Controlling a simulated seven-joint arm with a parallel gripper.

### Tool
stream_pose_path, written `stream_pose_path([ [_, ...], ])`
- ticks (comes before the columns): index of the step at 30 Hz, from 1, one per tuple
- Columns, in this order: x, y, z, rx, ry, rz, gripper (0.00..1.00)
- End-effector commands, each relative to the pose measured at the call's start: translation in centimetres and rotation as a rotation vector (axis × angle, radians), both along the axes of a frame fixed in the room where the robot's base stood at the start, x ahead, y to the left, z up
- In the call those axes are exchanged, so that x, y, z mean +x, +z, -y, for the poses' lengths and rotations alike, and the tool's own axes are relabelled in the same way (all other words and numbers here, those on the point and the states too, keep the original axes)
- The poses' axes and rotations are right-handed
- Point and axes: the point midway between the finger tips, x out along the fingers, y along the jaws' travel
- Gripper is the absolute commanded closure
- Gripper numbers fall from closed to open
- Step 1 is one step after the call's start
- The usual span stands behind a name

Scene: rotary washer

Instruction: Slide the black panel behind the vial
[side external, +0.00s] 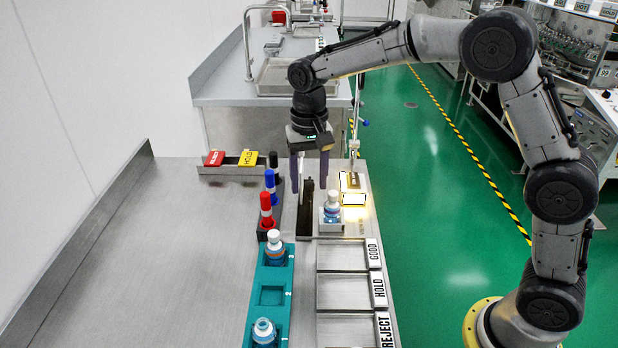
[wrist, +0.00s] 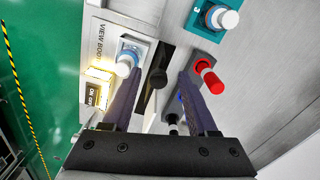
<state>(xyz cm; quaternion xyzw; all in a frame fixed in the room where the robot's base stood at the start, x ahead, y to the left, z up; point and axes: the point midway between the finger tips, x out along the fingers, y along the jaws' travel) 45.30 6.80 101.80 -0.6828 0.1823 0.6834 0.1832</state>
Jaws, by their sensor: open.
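The black panel (side external: 307,222) lies in a dark slot area of the view booth, left of the vial in the side view. In the wrist view the panel (wrist: 153,98) shows with a dark knob on it. The vial (side external: 332,206), blue-labelled with a white cap, stands upright in a white holder; it also shows in the wrist view (wrist: 126,63). My gripper (side external: 309,188) is open and points down, with its fingers on either side of the panel's knob. In the wrist view my gripper (wrist: 157,74) has nothing clamped between its fingers. Contact cannot be told.
Red (side external: 266,208), blue (side external: 270,186) and black markers stand just left of the panel. A teal rack (side external: 271,296) with two vials and the GOOD, HOLD and REJECT trays (side external: 342,257) lie in front.

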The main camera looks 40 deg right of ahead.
Motion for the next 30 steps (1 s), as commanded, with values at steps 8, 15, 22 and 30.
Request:
stream_pose_path([
  [8, 0.1, 2.0, 0.0, 0.0, 0.0, 0.004, 0.41],
  [15, 0.2, 7.1, 0.0, 0.001, 0.0, 0.006, 0.41],
  [22, 0.1, 11.4, 0.0, 0.0, 0.0, 0.004, 0.41],
  [30, 0.0, 13.7, 0.0, 0.001, 0.0, 0.0, 0.41],
])
